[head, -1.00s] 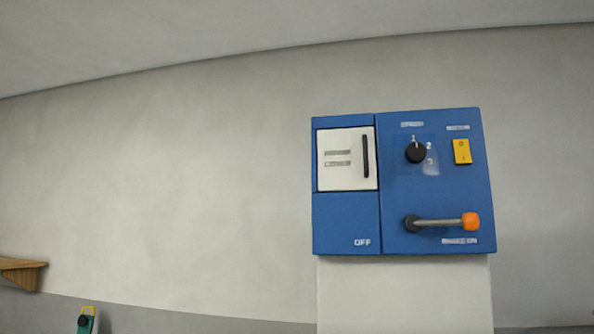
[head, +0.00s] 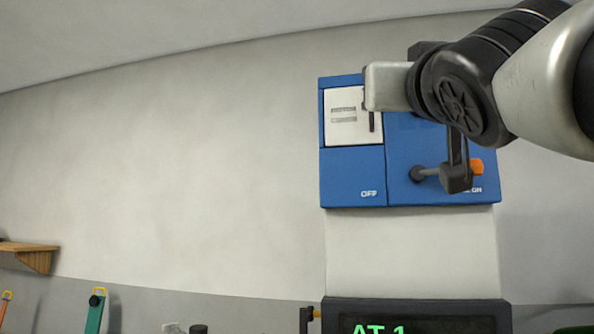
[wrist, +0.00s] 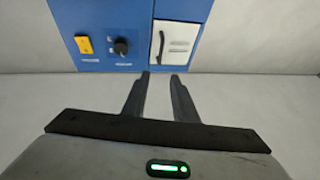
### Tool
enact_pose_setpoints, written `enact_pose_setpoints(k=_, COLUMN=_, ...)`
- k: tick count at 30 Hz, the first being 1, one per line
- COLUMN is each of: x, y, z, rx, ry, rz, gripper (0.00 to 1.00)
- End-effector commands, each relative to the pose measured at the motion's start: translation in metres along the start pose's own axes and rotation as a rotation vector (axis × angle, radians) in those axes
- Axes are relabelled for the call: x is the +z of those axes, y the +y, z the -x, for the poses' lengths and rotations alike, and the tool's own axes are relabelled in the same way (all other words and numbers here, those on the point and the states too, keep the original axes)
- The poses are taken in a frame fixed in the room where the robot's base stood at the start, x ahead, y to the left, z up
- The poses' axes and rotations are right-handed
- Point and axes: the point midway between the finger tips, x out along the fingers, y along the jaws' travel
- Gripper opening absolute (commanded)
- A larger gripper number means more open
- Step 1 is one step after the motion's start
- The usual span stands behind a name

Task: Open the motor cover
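The white cover panel (head: 345,130) is closed flush on the left side of a blue wall box (head: 350,180). A vertical black bar handle (head: 372,121) sits near its right edge, its upper part hidden by my arm's end. The wrist view is upside down and shows the panel (wrist: 180,42) and the handle (wrist: 161,46). My gripper (wrist: 160,75) is open and empty. Its fingertips lie just short of the handle in that picture, and the handle lines up with the gap between them. They appear apart from it.
A lever with an orange end (head: 477,167) is on the box's right side, partly behind my arm. A black rotary knob (wrist: 122,46) and a yellow switch (wrist: 84,45) sit beside the panel. A dark display (head: 420,318) with green text is below.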

Motion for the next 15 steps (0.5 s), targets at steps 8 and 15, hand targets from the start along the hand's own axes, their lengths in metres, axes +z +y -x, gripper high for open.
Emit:
enact_pose_setpoints(k=8, x=-0.001, y=0.001, z=-0.064, rx=0.002, ry=-0.005, rz=0.002, gripper=0.26)
enact_pose_setpoints(k=15, x=-0.001, y=0.001, z=-0.114, rx=0.001, ry=-0.004, rz=0.0, gripper=0.26)
